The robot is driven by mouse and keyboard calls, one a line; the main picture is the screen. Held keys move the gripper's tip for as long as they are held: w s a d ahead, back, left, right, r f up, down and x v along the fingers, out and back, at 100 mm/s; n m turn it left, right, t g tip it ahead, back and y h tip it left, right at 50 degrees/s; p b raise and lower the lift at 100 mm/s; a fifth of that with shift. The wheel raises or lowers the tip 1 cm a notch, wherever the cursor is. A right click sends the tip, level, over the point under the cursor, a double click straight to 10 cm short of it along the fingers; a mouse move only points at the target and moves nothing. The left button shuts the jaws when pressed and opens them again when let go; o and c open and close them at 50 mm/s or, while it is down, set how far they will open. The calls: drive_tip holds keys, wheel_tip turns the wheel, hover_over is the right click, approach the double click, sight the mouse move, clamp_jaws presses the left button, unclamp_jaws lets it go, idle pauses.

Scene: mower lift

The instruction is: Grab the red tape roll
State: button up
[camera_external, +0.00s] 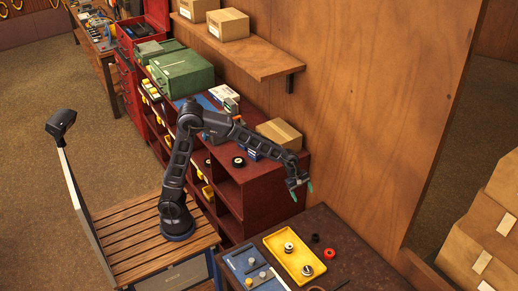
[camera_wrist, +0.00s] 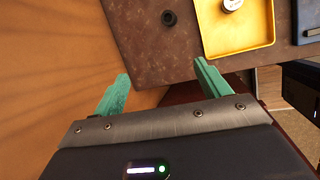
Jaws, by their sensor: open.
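The red tape roll (camera_external: 330,253) lies on the dark table (camera_external: 372,262), just right of the yellow tray, in the external view. I do not see it in the wrist view. My gripper (camera_external: 301,190) is open and empty, in the air beside the back edge of the table, up and left of the red roll. In the wrist view the two green fingers of my gripper (camera_wrist: 161,72) stand wide apart with nothing between them.
A small black roll (camera_external: 315,238) lies behind the red one; a black roll also shows in the wrist view (camera_wrist: 168,18). The yellow tray (camera_external: 298,263) holds round metal parts. A blue tray (camera_external: 240,266) stands left. The wooden wall rises close behind.

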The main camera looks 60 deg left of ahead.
drive_tip(key=w+d+f+n, duration=0.2)
drive_tip(key=d+f+n, duration=0.1)
drive_tip(key=d+f, duration=0.55)
drive_tip(key=n, duration=0.3)
approach(330, 253)
drive_tip(key=shift+g, duration=0.4)
drive_tip(key=x, duration=0.8)
drive_tip(key=shift+w+f, duration=0.25)
drive_tip(key=shift+w, duration=0.15)
drive_tip(key=c, duration=1)
